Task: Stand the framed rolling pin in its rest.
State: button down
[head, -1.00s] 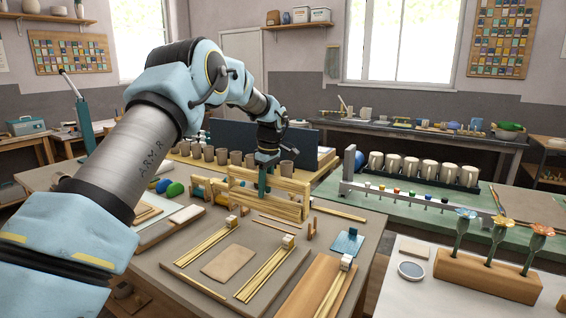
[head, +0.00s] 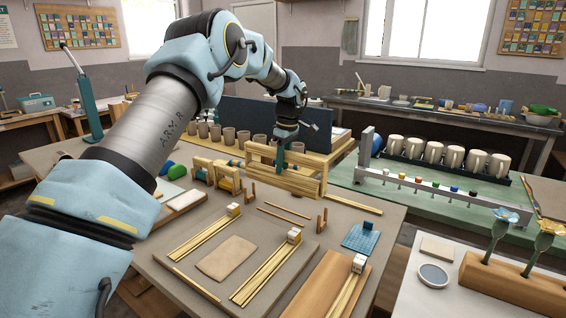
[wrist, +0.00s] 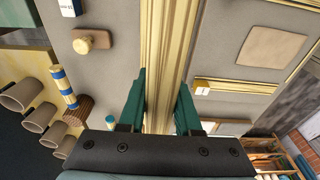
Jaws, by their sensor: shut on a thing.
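My gripper (head: 286,152) is shut on the framed rolling pin (head: 270,173), a pale wooden frame of long parallel bars. In the head view it is held level and appears raised above the table. In the wrist view my gripper (wrist: 160,100) has a teal finger on each side of the long pale bars of the framed rolling pin (wrist: 168,40).
Banded rollers (head: 226,178) stand left of the frame. Cups (head: 242,139) line up behind it. A board with yellow strips (head: 190,240) lies in front, with a clay slab (head: 227,258). A blue tile (head: 361,237) lies to the right.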

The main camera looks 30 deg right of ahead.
jog(key=shift+f+b, duration=2.25)
jog(key=shift+f, duration=2)
jog(key=shift+f+b, duration=0.3)
jog(key=shift+f, duration=0.35)
jog(key=c, duration=0.8)
grip_release()
jog(key=shift+o, duration=1.4)
jog(key=shift+s+f, duration=0.1)
jog(key=shift+r+p, duration=2.15)
jog(key=shift+r, duration=1.45)
